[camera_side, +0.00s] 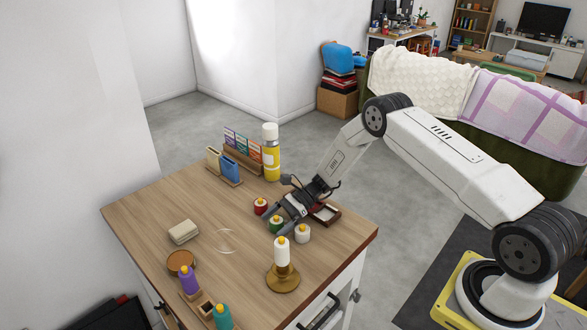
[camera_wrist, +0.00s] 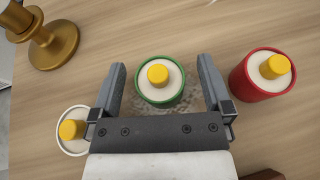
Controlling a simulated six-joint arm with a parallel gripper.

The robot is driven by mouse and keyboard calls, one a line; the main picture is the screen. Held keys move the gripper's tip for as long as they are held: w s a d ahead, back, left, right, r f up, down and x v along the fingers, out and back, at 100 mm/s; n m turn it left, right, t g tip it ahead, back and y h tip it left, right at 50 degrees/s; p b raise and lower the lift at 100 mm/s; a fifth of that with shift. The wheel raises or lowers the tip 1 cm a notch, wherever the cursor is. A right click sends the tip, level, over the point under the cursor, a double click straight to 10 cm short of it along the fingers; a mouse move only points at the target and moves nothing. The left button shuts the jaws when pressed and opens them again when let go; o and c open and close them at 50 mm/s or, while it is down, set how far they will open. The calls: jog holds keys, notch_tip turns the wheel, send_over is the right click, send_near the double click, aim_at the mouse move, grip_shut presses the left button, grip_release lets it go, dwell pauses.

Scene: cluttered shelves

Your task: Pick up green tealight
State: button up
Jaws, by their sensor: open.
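The green tealight (camera_wrist: 161,94) has a green cup, white wax and a yellow top. In the wrist view it stands between the two open fingers of my gripper (camera_wrist: 165,85), with a gap on both sides. In the side view the green tealight (camera_side: 275,224) shows beside the fingertips of my gripper (camera_side: 274,222), low over the wooden table. The fingers do not appear to press on it.
A red tealight (camera_wrist: 263,75) stands to the right and a white one (camera_wrist: 73,130) to the left in the wrist view. A brass candlestick (camera_side: 283,279) with a candle stands nearby on the table (camera_side: 150,215). A yellow bottle (camera_side: 271,155) stands at the back.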

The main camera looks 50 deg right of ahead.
dwell(0.3)
grip_shut()
jog(key=shift+r, duration=0.2)
jog(key=shift+r, duration=0.8)
jog(key=s+r, duration=1.1)
jog(key=s, duration=0.3)
dwell(0.3)
